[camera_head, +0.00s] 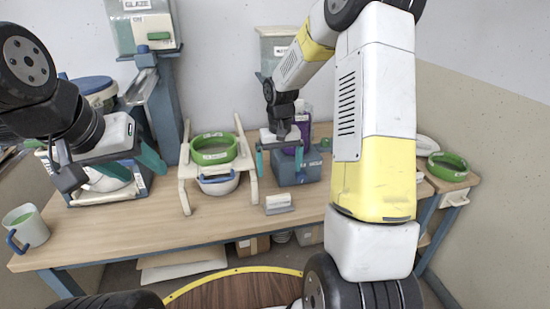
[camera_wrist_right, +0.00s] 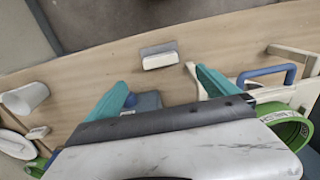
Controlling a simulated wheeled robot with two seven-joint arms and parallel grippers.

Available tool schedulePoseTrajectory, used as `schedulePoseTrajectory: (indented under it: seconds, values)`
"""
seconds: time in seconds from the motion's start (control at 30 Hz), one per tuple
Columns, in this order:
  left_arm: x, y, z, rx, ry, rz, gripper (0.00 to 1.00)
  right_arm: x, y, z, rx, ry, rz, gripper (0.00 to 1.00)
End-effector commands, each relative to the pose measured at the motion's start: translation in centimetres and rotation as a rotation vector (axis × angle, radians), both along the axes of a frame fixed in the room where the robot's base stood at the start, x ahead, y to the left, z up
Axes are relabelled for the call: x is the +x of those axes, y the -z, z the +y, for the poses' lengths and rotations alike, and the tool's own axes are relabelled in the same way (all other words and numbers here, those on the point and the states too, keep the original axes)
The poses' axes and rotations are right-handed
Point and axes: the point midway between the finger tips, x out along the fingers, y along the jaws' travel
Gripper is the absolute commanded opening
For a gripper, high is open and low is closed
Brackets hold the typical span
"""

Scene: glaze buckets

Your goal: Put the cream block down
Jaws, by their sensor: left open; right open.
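The cream block (camera_head: 279,203), with a grey part along it, rests on the wooden table (camera_head: 235,222) near its front edge. It also shows in the right wrist view (camera_wrist_right: 160,58), beyond the fingertips and between their lines. My right gripper (camera_head: 279,168) is open, its teal fingers apart with nothing held between them. It is above and behind the block, not touching it. My left gripper (camera_head: 138,172) is open at the left, over a pale bowl and stand that it partly hides.
A white rack with green (camera_head: 213,148) and blue-handled sieves stands left of the block. A blue-grey box (camera_head: 296,168) is behind it, partly hidden by my right gripper. A cup (camera_head: 26,228) is at the far left. The table around the block is clear.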

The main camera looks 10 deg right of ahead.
Motion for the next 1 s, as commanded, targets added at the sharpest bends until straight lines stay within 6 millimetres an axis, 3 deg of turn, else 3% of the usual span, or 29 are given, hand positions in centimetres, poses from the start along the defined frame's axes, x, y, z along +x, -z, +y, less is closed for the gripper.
schedulePoseTrajectory:
  seconds: [0.17, 0.3, 0.5, 0.73, 0.83, 1.0]
  values:
    - [0.0, 0.0, 0.0, 0.000, 0.000, 0.000, 0.52, -3.4, -7.5, 0.1, 0.009, -0.002, -0.108, 0.98]
    - [0.0, 0.0, 0.0, 0.000, 0.000, 0.000, 0.52, -7.8, -12.9, 0.4, 0.031, -0.003, -0.203, 0.98]
    - [0.0, 0.0, 0.0, 0.000, 0.000, 0.000, 0.52, -14.7, -18.0, 1.0, 0.084, -0.006, -0.342, 0.98]
    - [0.0, 0.0, 0.0, 0.000, 0.000, 0.000, 0.52, -21.3, -20.3, 1.8, 0.157, -0.017, -0.474, 0.98]
    - [0.0, 0.0, 0.0, 0.000, 0.000, 0.000, 0.52, -22.8, -20.4, 2.0, 0.179, -0.019, -0.505, 0.98]
    - [0.0, 0.0, 0.0, 0.000, 0.000, 0.000, 0.52, -23.7, -20.5, 2.2, 0.192, -0.024, -0.524, 0.98]
